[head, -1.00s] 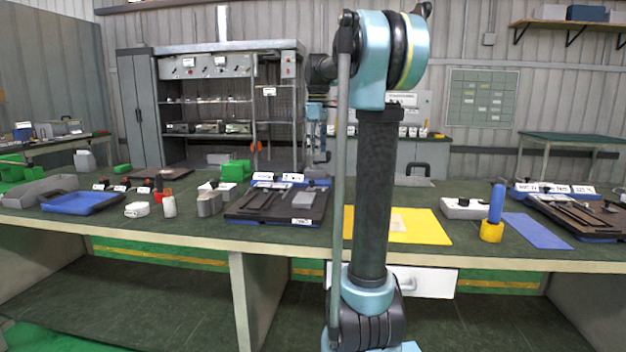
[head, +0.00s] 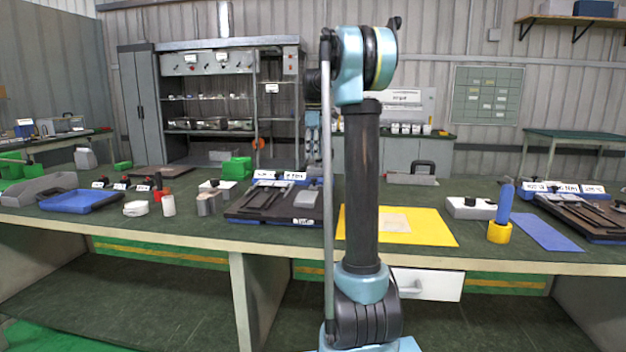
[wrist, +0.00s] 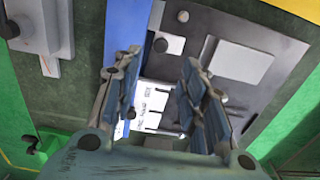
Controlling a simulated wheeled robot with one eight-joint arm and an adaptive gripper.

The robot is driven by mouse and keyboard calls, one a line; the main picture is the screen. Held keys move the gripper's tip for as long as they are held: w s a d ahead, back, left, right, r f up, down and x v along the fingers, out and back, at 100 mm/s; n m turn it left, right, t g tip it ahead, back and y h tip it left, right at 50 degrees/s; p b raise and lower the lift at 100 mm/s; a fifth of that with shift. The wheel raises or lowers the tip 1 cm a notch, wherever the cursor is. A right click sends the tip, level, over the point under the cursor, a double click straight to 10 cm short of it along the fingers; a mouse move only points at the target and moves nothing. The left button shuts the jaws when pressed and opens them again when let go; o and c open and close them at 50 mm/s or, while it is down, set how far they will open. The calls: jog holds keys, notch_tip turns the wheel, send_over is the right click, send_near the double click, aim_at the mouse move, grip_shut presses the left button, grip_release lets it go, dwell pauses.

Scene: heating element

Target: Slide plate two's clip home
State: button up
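In the head view, one dark plate board (head: 262,213) lies left of my arm, with rails, a grey block and white label cards (head: 278,177) at its back. A similar dark board (head: 590,218) with label cards lies at the far right. I cannot read which is plate two, nor pick out its clip for sure. In the wrist view, my gripper (wrist: 155,62) is open with nothing between its fingers. It is above a dark board (wrist: 205,30) with a flat grey piece (wrist: 240,62), small round knobs, and a white label card (wrist: 155,98) between the fingers.
A yellow mat (head: 430,228) lies right of the left board, partly behind my arm. A blue handle in a yellow cup (head: 499,232) and a blue mat (head: 548,232) are further right. A blue tray (head: 80,201), a white jar (head: 168,206) and a green block (head: 237,168) are left.

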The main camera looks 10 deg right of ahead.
aim_at(313, 184)
notch_tip(313, 184, down, 10)
jog(key=shift+f, duration=0.2)
dwell(0.3)
grip_shut()
